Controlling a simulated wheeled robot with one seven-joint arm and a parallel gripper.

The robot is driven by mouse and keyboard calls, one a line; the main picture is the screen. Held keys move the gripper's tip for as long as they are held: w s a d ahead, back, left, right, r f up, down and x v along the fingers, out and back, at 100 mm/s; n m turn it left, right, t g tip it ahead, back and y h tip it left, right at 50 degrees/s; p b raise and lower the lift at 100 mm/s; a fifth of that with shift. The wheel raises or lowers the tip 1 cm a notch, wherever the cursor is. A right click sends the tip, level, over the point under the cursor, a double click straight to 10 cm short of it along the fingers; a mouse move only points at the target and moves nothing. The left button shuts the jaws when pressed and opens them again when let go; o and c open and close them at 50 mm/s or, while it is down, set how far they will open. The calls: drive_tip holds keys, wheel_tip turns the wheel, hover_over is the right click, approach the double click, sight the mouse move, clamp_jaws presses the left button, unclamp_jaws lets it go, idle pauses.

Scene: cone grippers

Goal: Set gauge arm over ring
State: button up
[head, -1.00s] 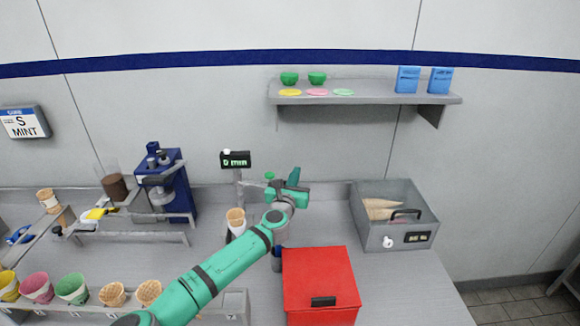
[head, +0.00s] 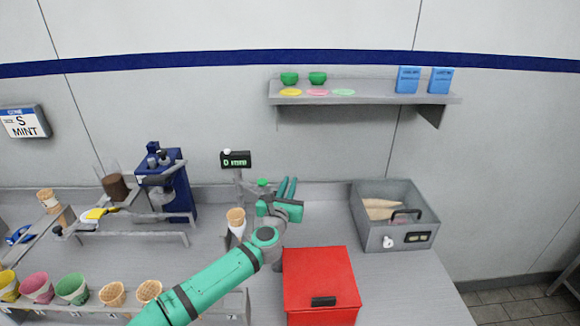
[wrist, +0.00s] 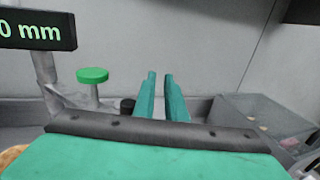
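The gauge has a black display (head: 236,160) reading 0 mm on a grey post; the display also shows in the wrist view (wrist: 35,30). Its arm carries a green knob (head: 263,182), also in the wrist view (wrist: 92,75), left of my fingers and apart from them. A waffle cone (head: 236,217) stands upright in a pale holder beside the post; I cannot make out the ring itself. My gripper (head: 287,186) is right of the knob, pointing to the back wall. In the wrist view its fingers (wrist: 160,76) have a narrow empty gap between them.
A red box (head: 320,275) stands in front, right of my arm. A grey bin (head: 365,225) with cones is at the right. A blue machine (head: 180,195) is at the left. A wall shelf (head: 380,98) hangs above.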

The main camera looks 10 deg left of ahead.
drive_tip(key=shift+s+a, duration=0.25)
drive_tip(key=shift+s, duration=0.4)
drive_tip(key=shift+d, duration=0.15)
drive_tip(key=s, duration=1)
drive_tip(key=shift+s+d, duration=0.15)
drive_tip(key=shift+s, duration=0.25)
